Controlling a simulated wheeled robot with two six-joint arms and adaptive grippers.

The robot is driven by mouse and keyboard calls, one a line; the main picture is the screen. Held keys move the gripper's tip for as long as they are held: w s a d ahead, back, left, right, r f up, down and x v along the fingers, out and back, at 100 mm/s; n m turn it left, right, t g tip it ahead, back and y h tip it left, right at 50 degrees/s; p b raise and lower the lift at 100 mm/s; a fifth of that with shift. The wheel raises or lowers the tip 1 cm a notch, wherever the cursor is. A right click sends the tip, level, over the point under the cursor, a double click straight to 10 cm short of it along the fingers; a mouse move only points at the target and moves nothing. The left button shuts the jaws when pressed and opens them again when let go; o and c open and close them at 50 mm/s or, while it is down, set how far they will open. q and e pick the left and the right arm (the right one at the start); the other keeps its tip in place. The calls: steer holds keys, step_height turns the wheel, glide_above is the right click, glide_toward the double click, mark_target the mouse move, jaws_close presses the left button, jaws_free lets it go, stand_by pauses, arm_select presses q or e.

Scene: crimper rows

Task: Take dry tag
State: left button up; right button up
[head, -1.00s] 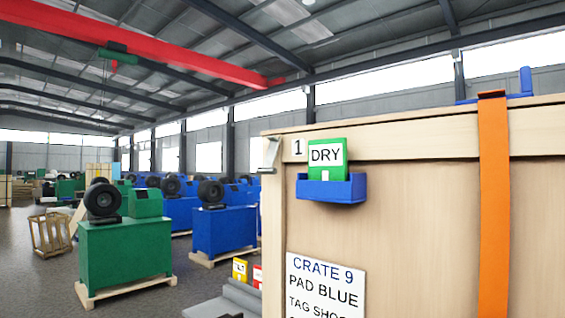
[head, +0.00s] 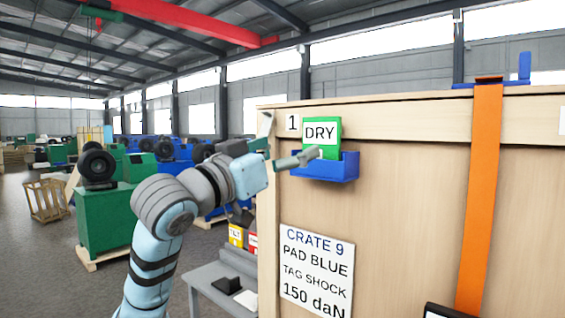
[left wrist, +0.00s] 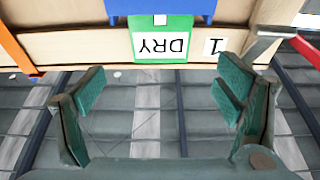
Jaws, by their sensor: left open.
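The dry tag (head: 321,133) is a green card with a white label reading DRY. It stands upright in a blue holder (head: 325,168) on the face of a wooden crate, beside a number 1 plate. My left gripper (head: 308,156) is in front of the tag's lower left part in the head view. In the left wrist view the picture is upside down, and the tag (left wrist: 161,40) lies beyond and between the two spread fingers of the gripper (left wrist: 160,105). The fingers are open and empty, with no visible contact with the tag. My right gripper is not in view.
The crate (head: 400,190) carries a white sign (head: 316,268) and an orange strap (head: 481,190). A metal corner bracket (head: 264,124) is left of the tag. Green and blue machines fill the hall behind.

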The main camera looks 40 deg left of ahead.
mark_target(319, 132)
arm_select(q)
steer(key=p+x, duration=0.2)
steer(key=x, duration=0.1)
steer(key=p+x, duration=0.3)
steer(key=x, duration=0.1)
steer(key=r+p+x, duration=0.1)
steer(key=p+x, duration=0.2)
steer(key=shift+r, duration=0.1)
steer(key=shift+w, duration=0.4)
steer(key=shift+a+f, duration=0.1)
steer(key=shift+f, duration=0.1)
steer(key=shift+c, duration=0.4)
